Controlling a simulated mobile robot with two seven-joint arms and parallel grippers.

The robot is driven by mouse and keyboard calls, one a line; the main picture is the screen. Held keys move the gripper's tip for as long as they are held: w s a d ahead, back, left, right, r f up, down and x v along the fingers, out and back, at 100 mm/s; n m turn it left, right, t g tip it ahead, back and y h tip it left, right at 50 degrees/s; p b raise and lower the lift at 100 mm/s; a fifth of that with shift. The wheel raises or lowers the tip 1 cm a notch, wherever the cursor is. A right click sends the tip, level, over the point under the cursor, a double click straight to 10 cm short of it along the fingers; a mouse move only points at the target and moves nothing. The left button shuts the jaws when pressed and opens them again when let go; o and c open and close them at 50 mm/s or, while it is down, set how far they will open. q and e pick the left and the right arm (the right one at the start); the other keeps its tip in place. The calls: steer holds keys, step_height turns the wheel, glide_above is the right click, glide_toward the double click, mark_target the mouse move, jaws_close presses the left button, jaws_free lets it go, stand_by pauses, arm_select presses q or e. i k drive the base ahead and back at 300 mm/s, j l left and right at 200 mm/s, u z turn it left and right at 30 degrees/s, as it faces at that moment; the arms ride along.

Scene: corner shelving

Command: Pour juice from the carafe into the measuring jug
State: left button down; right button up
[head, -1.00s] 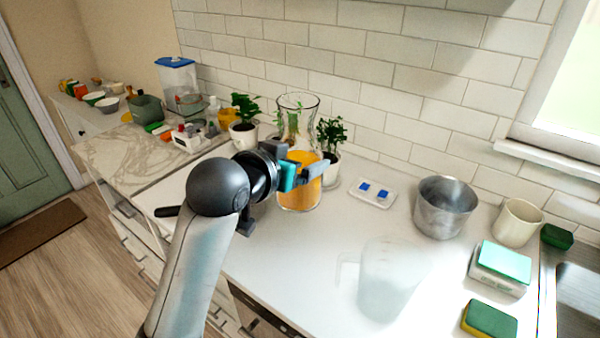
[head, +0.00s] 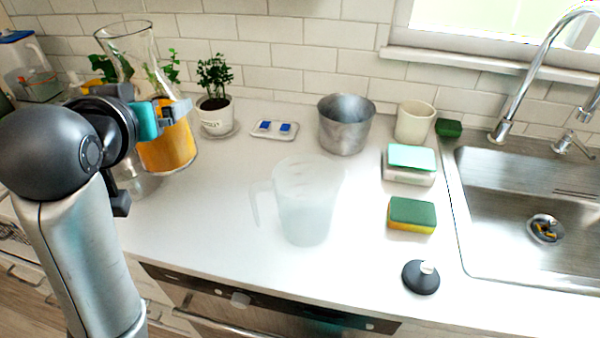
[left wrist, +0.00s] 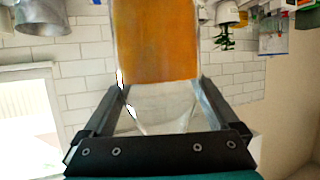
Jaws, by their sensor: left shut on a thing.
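The glass carafe (head: 166,146) with orange juice in its lower part is at the left of the head view, its top leaning left in the picture. My left gripper (head: 165,114) is shut around its body. In the left wrist view, the orange juice (left wrist: 155,42) fills the space between the fingers, with clear glass below it in the picture. I cannot tell for sure whether the carafe's base touches the counter. The translucent measuring jug (head: 306,205) stands upright on the counter to the right, apart from the carafe, handle toward the left. My right gripper is out of view.
Behind the jug stand a metal pot (head: 345,125), a cream cup (head: 414,122) and a small white tray (head: 274,130). A potted plant (head: 215,115) is close beside the carafe. Sponges (head: 412,215) and a sink (head: 520,210) are at right. Counter between carafe and jug is clear.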

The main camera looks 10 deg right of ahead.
mark_target(306, 186)
steer(key=i+j, duration=0.1)
steer(key=j, duration=0.3)
steer(key=i+j, duration=0.1)
steer(key=j, duration=0.3)
steer(key=j+z, duration=0.15)
steer(key=z, duration=0.15)
steer(key=j+z, duration=0.15)
steer(key=z, duration=0.8)
